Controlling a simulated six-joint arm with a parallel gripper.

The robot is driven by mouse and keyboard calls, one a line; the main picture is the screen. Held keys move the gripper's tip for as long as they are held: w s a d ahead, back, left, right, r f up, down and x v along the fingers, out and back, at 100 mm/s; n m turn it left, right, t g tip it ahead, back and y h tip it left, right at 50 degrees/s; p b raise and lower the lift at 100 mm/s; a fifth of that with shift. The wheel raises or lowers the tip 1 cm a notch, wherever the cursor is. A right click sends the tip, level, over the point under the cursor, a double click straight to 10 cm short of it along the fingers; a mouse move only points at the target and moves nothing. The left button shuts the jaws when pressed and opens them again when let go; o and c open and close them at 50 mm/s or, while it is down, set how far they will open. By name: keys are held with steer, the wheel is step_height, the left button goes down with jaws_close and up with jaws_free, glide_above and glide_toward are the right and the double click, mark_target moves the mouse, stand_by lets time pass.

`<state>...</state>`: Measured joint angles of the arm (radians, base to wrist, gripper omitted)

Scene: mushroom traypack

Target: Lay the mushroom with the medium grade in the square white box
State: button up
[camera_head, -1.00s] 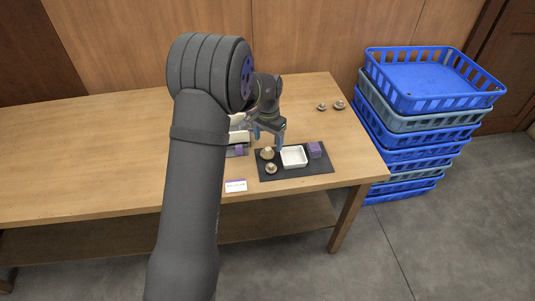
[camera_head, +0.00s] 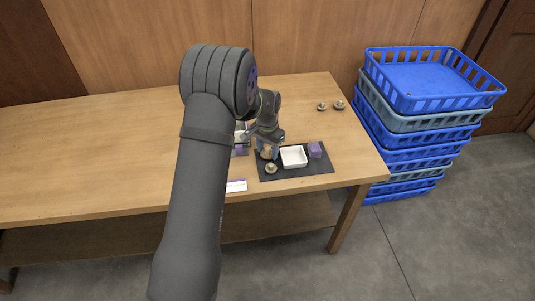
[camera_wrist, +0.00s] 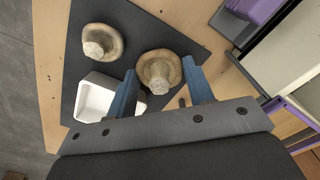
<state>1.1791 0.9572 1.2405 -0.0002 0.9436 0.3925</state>
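The square white box (camera_head: 293,156) sits on a dark mat (camera_head: 297,170), open and empty; the wrist view shows part of it (camera_wrist: 97,98) at left. My gripper (camera_wrist: 159,67) is open, its two blue fingers on either side of a brown mushroom (camera_wrist: 160,70), with gaps beside the cap. In the head view this mushroom is partly hidden by my gripper (camera_head: 267,152). A second mushroom (camera_wrist: 102,42) lies stem up on the mat; the head view shows it (camera_head: 271,168) near the front. I cannot tell the grades from the mushrooms themselves.
A purple block (camera_head: 315,149) stands right of the white box. Two more mushrooms (camera_head: 322,106) lie at the table's far right. A label card (camera_head: 236,185) lies by the front edge. Blue crates (camera_head: 420,90) are stacked right of the table. The right table corner is clear.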

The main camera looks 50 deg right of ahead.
mark_target(268, 148)
steer(key=shift+r, duration=0.1)
step_height(268, 148, up, 4)
steer(key=s+r, duration=0.4)
steer(key=s, duration=0.6)
steer(key=s+r, duration=0.3)
steer(key=s, duration=0.6)
steer(key=w+d+f, duration=0.1)
steer(key=w+f, duration=0.1)
steer(key=w, duration=0.1)
steer(key=w+d+f, duration=0.1)
steer(key=w+f, duration=0.1)
steer(key=w, duration=0.2)
steer(key=w+d+f, duration=0.1)
steer(key=w+f, duration=0.1)
steer(key=w, duration=0.1)
steer(key=shift+w+d+f, duration=0.2)
steer(key=shift+d, duration=0.15)
steer(key=shift+w+f, duration=0.1)
steer(key=shift+f, duration=1.95)
